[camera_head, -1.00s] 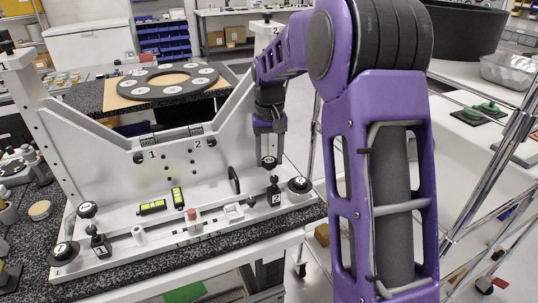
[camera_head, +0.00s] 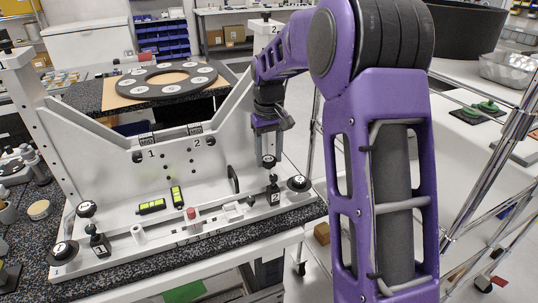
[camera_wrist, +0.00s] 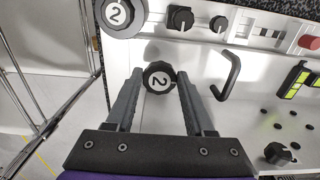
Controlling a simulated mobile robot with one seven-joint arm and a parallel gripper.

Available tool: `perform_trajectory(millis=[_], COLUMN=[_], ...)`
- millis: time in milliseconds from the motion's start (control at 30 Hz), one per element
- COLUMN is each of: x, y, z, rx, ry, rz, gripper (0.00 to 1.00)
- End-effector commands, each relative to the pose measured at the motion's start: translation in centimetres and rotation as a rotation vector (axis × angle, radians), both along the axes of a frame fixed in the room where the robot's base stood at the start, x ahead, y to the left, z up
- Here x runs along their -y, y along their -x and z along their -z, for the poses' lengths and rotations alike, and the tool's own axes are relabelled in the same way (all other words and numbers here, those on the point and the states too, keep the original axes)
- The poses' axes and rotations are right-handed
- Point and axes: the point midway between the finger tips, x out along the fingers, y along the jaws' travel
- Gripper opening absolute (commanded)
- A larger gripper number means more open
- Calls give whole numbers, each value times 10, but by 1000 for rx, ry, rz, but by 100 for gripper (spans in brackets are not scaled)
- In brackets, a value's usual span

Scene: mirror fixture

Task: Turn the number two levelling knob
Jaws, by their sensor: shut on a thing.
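A small black knob with a white "2" label (camera_wrist: 159,77) is between the two fingertips of my gripper (camera_wrist: 159,74) in the wrist view. The fingers press on its sides, and its label shows rotated. In the head view my gripper (camera_head: 268,148) points down over this knob (camera_head: 269,161) at the right end of the white fixture (camera_head: 215,160). A larger black knob, also marked "2" (camera_wrist: 120,14), shows at the top of the wrist view; in the head view it is at the fixture's right front corner (camera_head: 299,183).
A black block marked "2" (camera_head: 273,193) and a dark bent handle (camera_head: 233,179) stand close to the gripper. Knobs marked "1" (camera_head: 63,252) are at the far left.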

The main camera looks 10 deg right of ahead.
Motion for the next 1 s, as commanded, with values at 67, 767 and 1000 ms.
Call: perform_trajectory(millis=[67, 767, 1000], x=[0, 0, 0], y=[-1, -2, -2], z=[-1, -42, -102], rx=[3, 7, 7], ry=[-1, 1, 1], rz=[0, 1, 2], gripper=[64, 84, 84])
